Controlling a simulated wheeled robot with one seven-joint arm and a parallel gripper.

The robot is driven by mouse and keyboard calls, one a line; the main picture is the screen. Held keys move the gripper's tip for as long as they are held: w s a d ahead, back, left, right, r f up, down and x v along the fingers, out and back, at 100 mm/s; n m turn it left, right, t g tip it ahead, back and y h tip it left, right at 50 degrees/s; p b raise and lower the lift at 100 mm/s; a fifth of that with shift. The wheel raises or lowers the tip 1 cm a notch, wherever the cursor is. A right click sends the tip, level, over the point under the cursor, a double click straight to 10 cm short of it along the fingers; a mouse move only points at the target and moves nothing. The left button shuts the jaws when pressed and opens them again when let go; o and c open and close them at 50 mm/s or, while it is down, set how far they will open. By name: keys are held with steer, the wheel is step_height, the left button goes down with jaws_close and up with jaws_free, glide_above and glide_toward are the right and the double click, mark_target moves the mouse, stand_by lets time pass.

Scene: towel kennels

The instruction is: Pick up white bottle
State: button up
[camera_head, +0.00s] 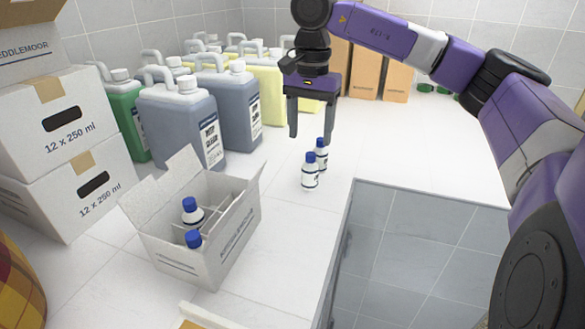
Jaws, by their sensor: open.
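Two small white bottles with blue caps stand upright close together on the white counter, a nearer white bottle (310,176) and a farther white bottle (321,152) just behind it to the right. Two more blue-capped white bottles, one farther (192,214) and one nearer (194,240), stand inside the open divided carton (216,260); their lower parts are hidden. My gripper (311,134) points down with its fingers apart and nothing between them. In the picture its fingertips are just above the pair of loose bottles; I cannot tell the exact gap.
Large blue-grey jugs (180,120), a green jug (126,110) and yellow jugs stand behind on the left. Stacked white boxes (75,190) are at the far left. Brown boxes (366,72) stand at the back. A sunken grey basin (420,250) opens at front right. The counter right of the bottles is clear.

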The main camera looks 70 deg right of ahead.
mark_target(311, 154)
steer(key=shift+s+d+f+p, duration=0.1)
steer(key=shift+f+p, duration=0.35)
steer(key=shift+f, duration=1.5)
steer(key=shift+d+f+p, duration=0.1)
steer(key=shift+f+p, duration=0.35)
steer(key=shift+f, duration=1.45)
steer(key=shift+c, duration=0.4)
jaws_close()
